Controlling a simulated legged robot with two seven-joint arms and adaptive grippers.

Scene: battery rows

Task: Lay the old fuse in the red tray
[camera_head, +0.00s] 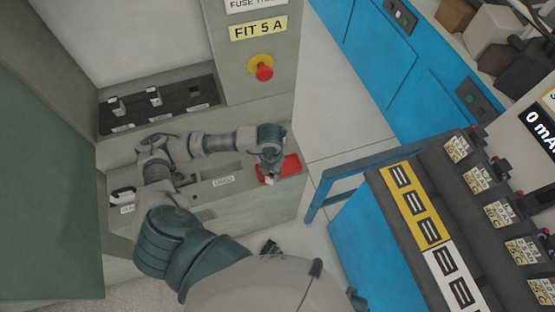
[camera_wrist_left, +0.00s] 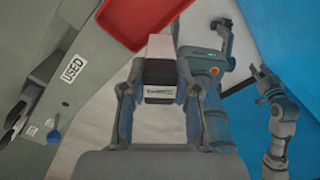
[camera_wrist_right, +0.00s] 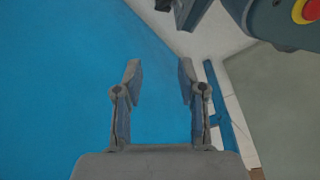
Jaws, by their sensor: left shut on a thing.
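The red tray (camera_head: 290,168) sits at the right end of the grey cabinet ledge, beside the "USED" label. It also shows along the top of the left wrist view (camera_wrist_left: 135,22). My left gripper (camera_head: 270,167) is at the tray's left side in the head view and covers part of it. In the left wrist view my left gripper (camera_wrist_left: 160,88) is shut on the fuse (camera_wrist_left: 159,72), a block with white ends and a dark middle. The fuse appears apart from the tray's edge. My right gripper (camera_wrist_right: 160,75) is open and empty in the right wrist view.
A black fuse holder panel (camera_head: 160,108) with upright parts is set in the cabinet's recess. A red button (camera_head: 264,71) is on the cabinet post. A blue bench (camera_head: 370,255) with a yellow-and-white slotted mat (camera_head: 409,204) stands at right, with pale floor between.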

